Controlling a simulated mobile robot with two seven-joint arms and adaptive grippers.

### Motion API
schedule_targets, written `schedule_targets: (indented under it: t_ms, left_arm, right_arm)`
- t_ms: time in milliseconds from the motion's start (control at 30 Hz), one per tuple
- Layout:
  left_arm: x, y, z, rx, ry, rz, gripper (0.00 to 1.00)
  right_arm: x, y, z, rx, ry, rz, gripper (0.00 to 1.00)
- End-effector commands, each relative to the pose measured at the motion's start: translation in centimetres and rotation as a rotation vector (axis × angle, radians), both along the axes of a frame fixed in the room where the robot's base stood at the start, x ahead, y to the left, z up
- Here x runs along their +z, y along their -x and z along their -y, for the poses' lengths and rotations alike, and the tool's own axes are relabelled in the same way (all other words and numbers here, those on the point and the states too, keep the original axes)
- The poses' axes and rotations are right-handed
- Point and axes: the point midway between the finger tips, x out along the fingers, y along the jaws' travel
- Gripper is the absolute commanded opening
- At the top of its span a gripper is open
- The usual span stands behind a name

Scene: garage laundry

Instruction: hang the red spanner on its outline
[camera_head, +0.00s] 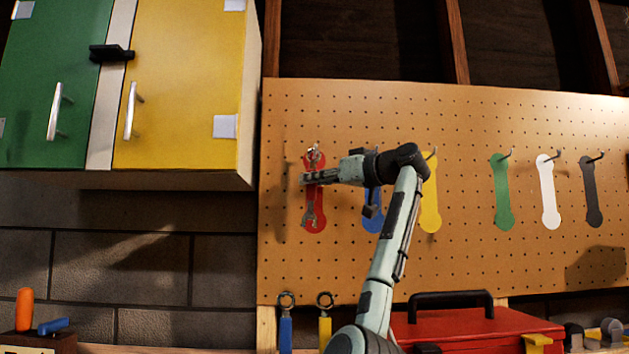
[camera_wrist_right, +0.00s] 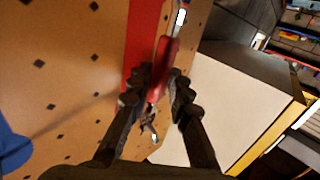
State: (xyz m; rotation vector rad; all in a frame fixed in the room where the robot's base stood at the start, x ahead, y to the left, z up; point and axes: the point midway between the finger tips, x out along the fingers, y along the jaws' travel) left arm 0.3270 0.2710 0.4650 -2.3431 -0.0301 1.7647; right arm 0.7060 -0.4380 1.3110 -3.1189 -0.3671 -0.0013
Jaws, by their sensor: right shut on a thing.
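The red spanner (camera_head: 311,212) hangs upright in my right gripper (camera_head: 309,178), in front of the red outline (camera_head: 320,222) at the left of the pegboard. Its upper metal end (camera_head: 313,156) is right by the hook at the outline's top; I cannot tell whether it is on the hook. In the right wrist view, the jaws (camera_wrist_right: 158,92) are shut on the spanner's red handle (camera_wrist_right: 163,67), and the red outline (camera_wrist_right: 140,45) shows beside it. The jaws partly hide the spanner's middle. My left gripper is out of view.
Blue (camera_head: 373,218), yellow (camera_head: 430,205), green (camera_head: 502,190), white (camera_head: 547,190) and black outlines with hooks line the pegboard (camera_head: 465,270). A yellow cabinet (camera_head: 185,80) stands out at the upper left. A red toolbox (camera_head: 470,330) and blue and yellow spanners (camera_head: 325,330) are below.

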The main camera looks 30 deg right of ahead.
Motion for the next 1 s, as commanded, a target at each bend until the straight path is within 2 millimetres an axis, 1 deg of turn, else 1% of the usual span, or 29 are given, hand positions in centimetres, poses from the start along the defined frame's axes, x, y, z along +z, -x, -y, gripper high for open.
schedule_targets:
  t_ms: [400,433,600,867,1000]
  left_arm:
    - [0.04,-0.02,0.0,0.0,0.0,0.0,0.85]
    - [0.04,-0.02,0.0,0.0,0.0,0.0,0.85]
    - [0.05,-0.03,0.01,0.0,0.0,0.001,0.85]
    - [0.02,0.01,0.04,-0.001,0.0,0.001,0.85]
    - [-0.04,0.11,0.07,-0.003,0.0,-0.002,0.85]
  right_arm:
    - [-0.06,-0.07,-0.22,0.005,0.003,-0.002,0.0]
    - [-0.06,-0.07,-0.22,0.005,0.003,-0.002,0.21]
    - [-0.05,-0.06,-0.18,0.004,0.002,-0.001,0.42]
    - [-0.03,-0.03,-0.08,0.002,0.001,-0.001,0.42]
    - [0.0,0.55,0.15,0.0,0.001,0.0,0.42]
